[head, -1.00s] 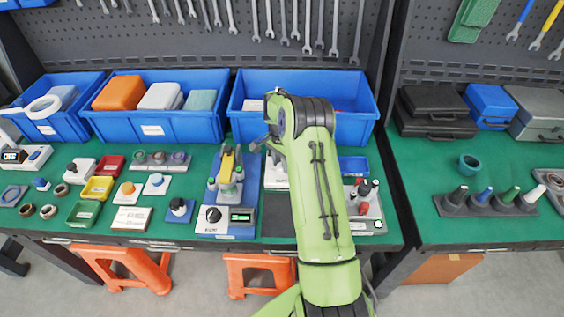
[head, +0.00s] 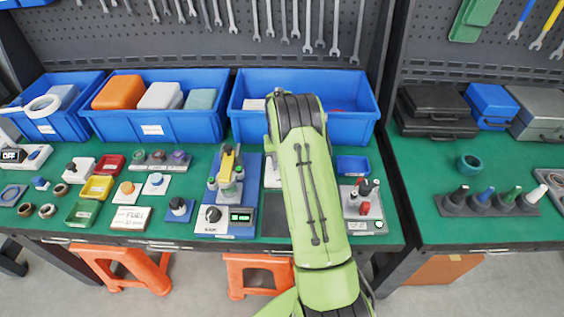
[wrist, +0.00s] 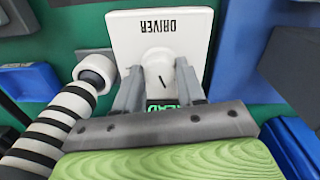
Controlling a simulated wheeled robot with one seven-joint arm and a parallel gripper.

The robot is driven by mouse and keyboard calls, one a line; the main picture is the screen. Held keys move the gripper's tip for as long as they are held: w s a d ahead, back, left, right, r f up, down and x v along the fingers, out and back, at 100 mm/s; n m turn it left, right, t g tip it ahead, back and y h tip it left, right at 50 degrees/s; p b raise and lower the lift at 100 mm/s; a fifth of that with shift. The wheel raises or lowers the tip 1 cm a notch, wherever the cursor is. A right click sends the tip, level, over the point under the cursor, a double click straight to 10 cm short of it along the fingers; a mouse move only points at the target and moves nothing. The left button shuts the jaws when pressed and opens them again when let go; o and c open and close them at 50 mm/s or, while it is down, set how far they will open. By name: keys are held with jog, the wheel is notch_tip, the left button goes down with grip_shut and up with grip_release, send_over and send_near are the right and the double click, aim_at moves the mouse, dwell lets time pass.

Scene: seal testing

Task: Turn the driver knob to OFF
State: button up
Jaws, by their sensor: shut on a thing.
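The driver knob (wrist: 158,62) is a pale round knob with a short dark mark, seen in the wrist view. It sits on a white plate (wrist: 125,32) labelled DRIVER. The mark is slightly tilted from the picture's vertical. My gripper (wrist: 160,78) has one grey finger on each side of the knob and is shut on it. A small display with green letters (wrist: 161,103) shows just below the knob, partly covered by the fingers and gripper body, so I cannot read it fully. In the head view my arm hides the gripper and the knob.
A black-and-white striped cylinder (wrist: 48,128) lies close to my gripper's left. A blue bin (head: 345,130) stands behind the arm.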

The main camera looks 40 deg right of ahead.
jog(key=shift+n, duration=1.9)
jog(key=o, duration=1.1)
jog(key=shift+c, duration=0.2)
notch_tip(320, 180, up, 16)
jog(key=p, duration=0.2)
jog(key=shift+a, duration=0.35)
jog(key=shift+f, duration=0.1)
